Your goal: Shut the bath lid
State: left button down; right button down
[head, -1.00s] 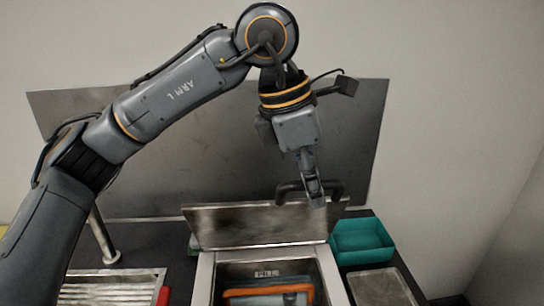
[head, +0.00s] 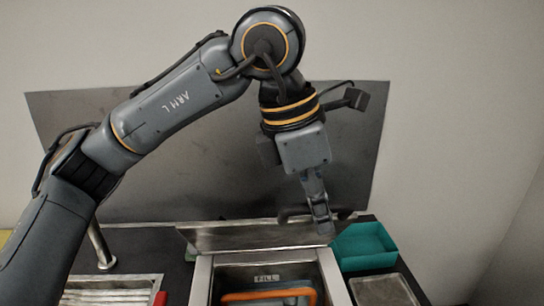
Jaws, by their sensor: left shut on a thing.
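The bath (head: 201,280) is a metal box at the bottom centre, with a "FILL" label on its inner back wall. Its metal lid (head: 235,237) is raised at the back and leans at an angle, so the bath is open. A dark handle (head: 292,212) stands at the lid's upper edge. My left gripper (head: 323,226) is shut on the handle at its right part, and its fingers hide some of it. An orange-rimmed item (head: 265,295) sits inside the bath. My right gripper is not in view.
A teal open bin (head: 365,248) stands right of the bath, with a metal tray (head: 383,291) in front of it. A ridged metal tray (head: 110,289), a red item (head: 161,298) and a metal post (head: 101,247) are at the left. A metal panel (head: 205,165) stands behind.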

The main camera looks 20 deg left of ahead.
pick_arm(q)
jog(key=shift+s+d+f, duration=0.15)
jog(key=shift+s+f, duration=0.05)
jog(key=shift+s, duration=0.1)
jog(key=s+f+b, duration=0.2)
jog(key=b, duration=0.1)
jog(key=shift+s+d+f, duration=0.25)
jog(key=shift+s+d, duration=0.05)
jog(key=shift+s, duration=0.1)
dwell(0.4)
